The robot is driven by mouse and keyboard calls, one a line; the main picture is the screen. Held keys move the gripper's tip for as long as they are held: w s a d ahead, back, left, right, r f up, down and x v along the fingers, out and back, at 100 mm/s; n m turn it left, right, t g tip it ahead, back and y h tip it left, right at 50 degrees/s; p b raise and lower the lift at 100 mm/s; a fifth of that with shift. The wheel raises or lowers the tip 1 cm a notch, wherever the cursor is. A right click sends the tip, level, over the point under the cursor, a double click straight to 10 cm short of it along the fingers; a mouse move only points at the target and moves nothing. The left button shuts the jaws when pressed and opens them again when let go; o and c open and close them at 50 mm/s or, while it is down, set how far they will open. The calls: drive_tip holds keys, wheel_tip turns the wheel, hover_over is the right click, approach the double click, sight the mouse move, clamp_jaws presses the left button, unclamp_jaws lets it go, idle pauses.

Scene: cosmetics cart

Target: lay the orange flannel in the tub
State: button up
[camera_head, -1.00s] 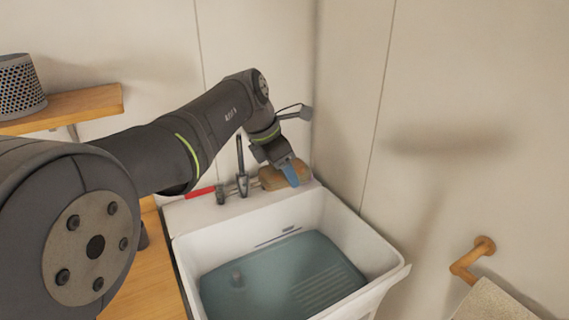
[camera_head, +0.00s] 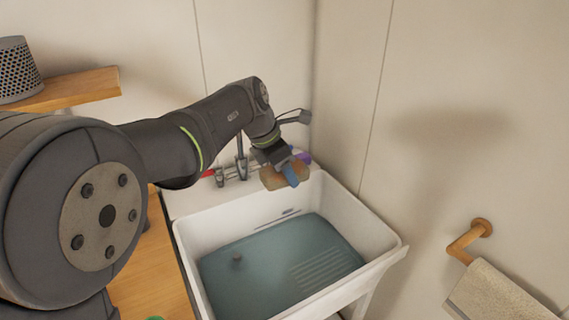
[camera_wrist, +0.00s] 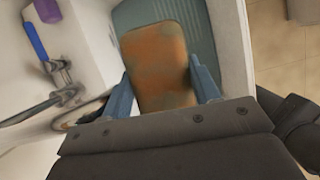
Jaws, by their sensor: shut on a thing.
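The orange flannel (camera_wrist: 156,65) is a flat, blotchy orange-brown piece between the two blue fingers of my gripper (camera_wrist: 160,92) in the wrist view. In the head view my gripper (camera_head: 290,174) is shut on the flannel (camera_head: 272,180), above the tub's back edge. The tub is a white basin (camera_head: 385,235) with a teal floor (camera_head: 265,262) and a ribbed area. Its teal floor also shows in the wrist view (camera_wrist: 203,30), beyond the flannel. The flannel's near end is partly hidden by my gripper.
A tap (camera_head: 241,165) with a red-marked handle (camera_head: 208,173) stands on the tub's back ledge. A purple object (camera_head: 304,157) sits behind my gripper. A towel (camera_head: 495,295) hangs on a wooden holder at right. The tub's inside is clear.

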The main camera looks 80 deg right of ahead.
drive_tip(key=shift+w+f, duration=0.2)
drive_tip(key=shift+f, duration=0.45)
drive_tip(key=shift+w+f, duration=0.15)
drive_tip(key=shift+f, duration=0.45)
drive_tip(key=shift+s+d+f, duration=0.1)
drive_tip(key=shift+f, duration=7.85)
drive_tip(key=shift+s+d+f, duration=0.1)
drive_tip(key=shift+f, duration=7.85)
drive_tip(key=shift+f, duration=0.45)
